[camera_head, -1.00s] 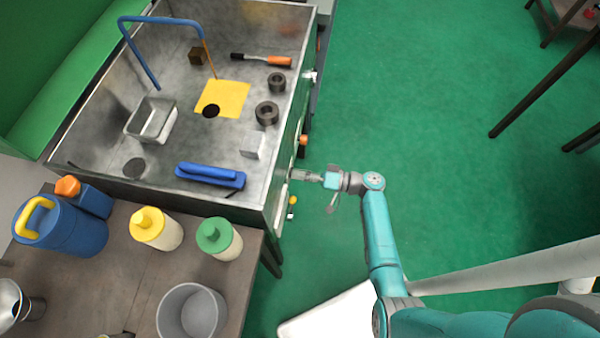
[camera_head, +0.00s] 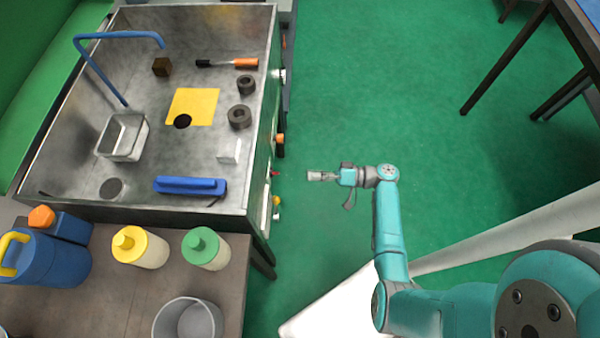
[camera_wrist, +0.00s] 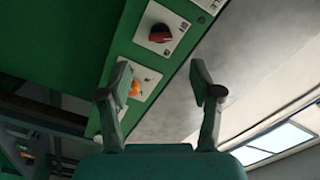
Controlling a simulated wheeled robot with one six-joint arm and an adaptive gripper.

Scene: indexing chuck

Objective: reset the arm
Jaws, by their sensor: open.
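My gripper (camera_head: 322,176) is out over the green floor, to the right of the metal machine tray (camera_head: 62,165) and apart from it. In the wrist view my gripper (camera_wrist: 160,95) has its two fingers spread wide with nothing between them. Behind the fingers that view shows a green machine panel (camera_wrist: 60,45) with a red knob (camera_wrist: 160,33) and an orange knob (camera_wrist: 134,88) on pale plates.
The tray holds a blue brush-like block (camera_head: 190,186), a grey bin (camera_head: 122,136), dark rings (camera_head: 239,117) and a yellow cloth (camera_head: 205,103). Bottles (camera_head: 206,250) stand on the brown table (camera_head: 110,300). The floor (camera_head: 400,90) around my gripper is clear.

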